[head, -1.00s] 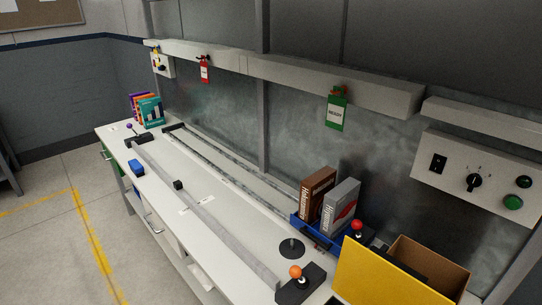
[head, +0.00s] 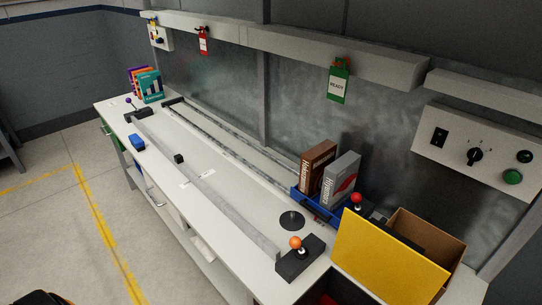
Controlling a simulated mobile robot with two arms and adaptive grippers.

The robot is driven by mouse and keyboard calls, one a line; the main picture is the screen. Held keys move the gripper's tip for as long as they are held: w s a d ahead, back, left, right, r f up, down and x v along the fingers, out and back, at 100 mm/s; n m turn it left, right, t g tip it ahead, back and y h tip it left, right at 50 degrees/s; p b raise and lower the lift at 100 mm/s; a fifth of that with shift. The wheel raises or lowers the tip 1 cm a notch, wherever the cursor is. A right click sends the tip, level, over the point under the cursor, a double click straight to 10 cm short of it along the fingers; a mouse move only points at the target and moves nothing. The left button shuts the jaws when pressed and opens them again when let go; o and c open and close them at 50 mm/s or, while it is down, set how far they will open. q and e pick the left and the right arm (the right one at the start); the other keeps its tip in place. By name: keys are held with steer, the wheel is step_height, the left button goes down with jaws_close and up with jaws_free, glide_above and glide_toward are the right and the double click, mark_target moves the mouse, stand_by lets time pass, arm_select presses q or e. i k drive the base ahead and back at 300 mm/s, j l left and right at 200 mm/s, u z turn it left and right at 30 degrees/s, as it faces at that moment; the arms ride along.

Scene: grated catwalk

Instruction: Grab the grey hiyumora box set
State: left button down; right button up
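The grey hiyumora box set (head: 342,181) stands upright in a blue tray (head: 306,206) on the right part of the white workbench, in the head view. A brown box set (head: 318,166) stands in the same tray, just left of the grey one. The lower part of the grey box set is hidden by the tray wall. Neither of my grippers shows in the head view, and nothing touches the grey box set.
A joystick with an orange ball (head: 295,243) and a black disc (head: 291,220) sit in front of the tray. An open cardboard box with a yellow panel (head: 385,262) stands at the right. Colourful books (head: 148,86) stand at the far left end. Rails (head: 222,139) run along the bench.

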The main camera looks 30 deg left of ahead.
mark_target(340, 177)
steer(key=j+u, duration=0.55)
steer(key=u, duration=0.15)
steer(key=j+u, duration=0.35)
